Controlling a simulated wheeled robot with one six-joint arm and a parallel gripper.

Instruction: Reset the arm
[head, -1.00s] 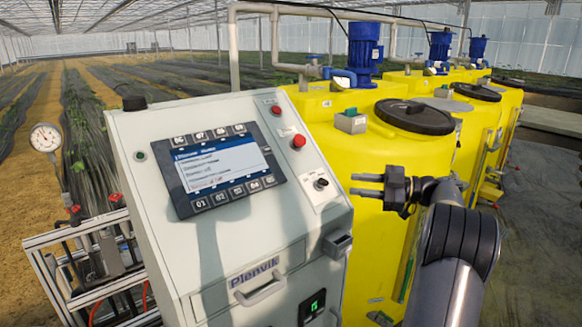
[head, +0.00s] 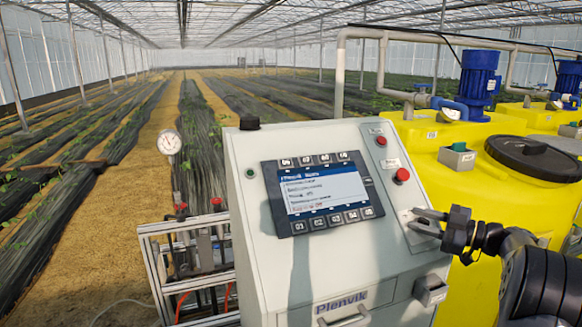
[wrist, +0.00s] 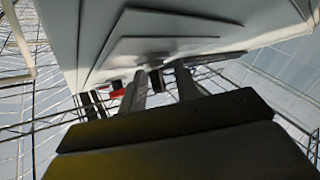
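My gripper (head: 428,221) is in front of the right side of the grey control cabinet's sloping face (head: 255,215). Its two fingers point left and stand apart, with a gap between them. They overlap the small white switch plate (head: 413,215), and the black switch seen on it earlier is mostly hidden. The wrist view also shows the gripper (wrist: 158,78) with its fingers apart and a small dark part (wrist: 156,80) beyond the gap. I cannot tell whether the fingers touch the switch. I see nothing held.
The cabinet carries a lit screen (head: 322,192), red buttons (head: 401,175) and a handle (head: 345,318). Yellow tanks (head: 440,180) with blue pumps (head: 478,82) stand right. A gauge (head: 169,142) and metal frame (head: 160,262) stand left. Open crop rows lie behind.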

